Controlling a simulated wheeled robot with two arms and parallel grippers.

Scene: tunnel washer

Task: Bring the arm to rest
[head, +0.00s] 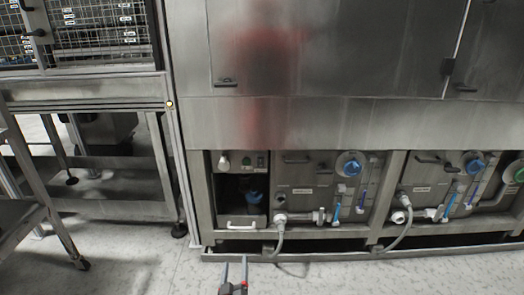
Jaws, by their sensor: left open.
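My left gripper (234,276) shows at the bottom edge of the head view, left of centre. Its two thin grey fingers point up in the picture and stand apart, with nothing between them. A small red mark shows by the right finger. The gripper appears over the floor in front of the washer, and no contact with anything shows. The arm behind it is cut off by the picture's lower edge. My right gripper is not in the picture.
The steel tunnel washer (330,125) fills the middle and right, with pipes, hoses and blue-capped valves (350,165) in its lower bays. A wire-mesh cage on a metal frame (85,95) stands at left, beside a wheeled stand (45,195). Pale floor (140,265) is clear in front.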

